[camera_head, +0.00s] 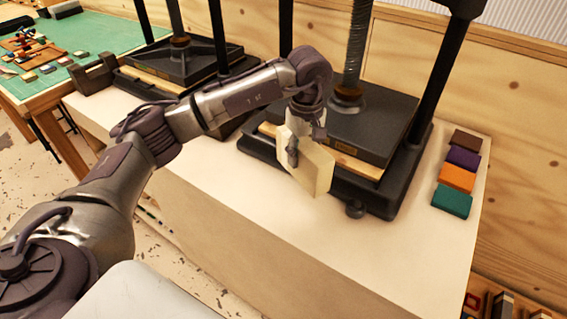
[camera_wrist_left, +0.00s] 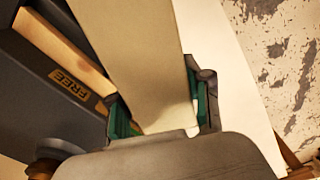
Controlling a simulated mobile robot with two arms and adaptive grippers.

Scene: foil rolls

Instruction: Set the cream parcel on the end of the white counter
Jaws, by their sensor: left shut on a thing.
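The cream parcel (camera_head: 318,172) is a flat, pale slab held upright and tilted in my left gripper (camera_head: 297,148), in front of the nearer press. In the left wrist view the parcel (camera_wrist_left: 140,60) stands between the two green-padded fingers of the left gripper (camera_wrist_left: 163,118), which are shut on it. The white counter (camera_head: 240,190) runs below, and its bare front part shows left of and below the parcel. The parcel appears above the counter; I cannot tell the exact gap. My right gripper is not in view.
The nearer black press (camera_head: 375,128) stands on the counter behind the parcel. Another press (camera_head: 180,62) stands farther left. Several coloured blocks (camera_head: 457,177) line the right end. Bare counter lies in front of them. A green-topped table (camera_head: 100,35) is at the far left.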

